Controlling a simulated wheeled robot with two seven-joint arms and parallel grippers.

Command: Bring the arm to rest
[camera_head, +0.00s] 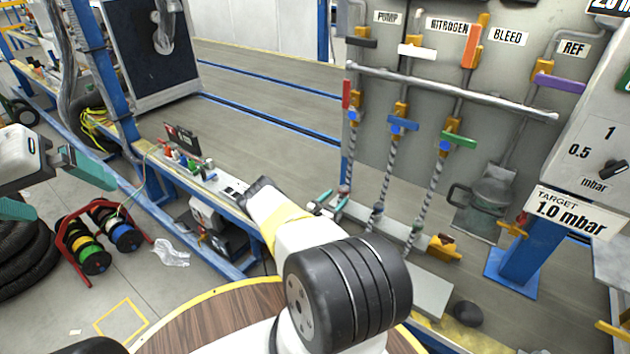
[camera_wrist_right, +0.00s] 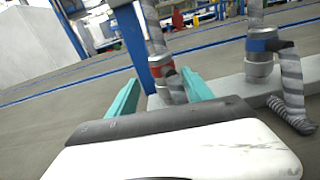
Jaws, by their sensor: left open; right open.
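My right arm (camera_head: 297,240) reaches forward from the bottom middle of the head view. Its gripper (camera_head: 329,202) is small there, below the left hanging hose of the panel. In the right wrist view the two teal fingers (camera_wrist_right: 160,95) stand apart. A hose fitting with a red collar (camera_wrist_right: 162,72) shows between and beyond them; I cannot tell whether they touch it. My left gripper (camera_head: 68,192) is at the left edge of the head view, with its teal fingers apart and nothing seen between them.
The valve panel (camera_head: 385,170) with hoses and coloured handles stands at the right. A blue post (camera_head: 528,245) carries a gauge box. A bench (camera_head: 215,180) with small parts runs at the left. A cable-reel rack (camera_head: 75,245) stands on the floor below my left gripper.

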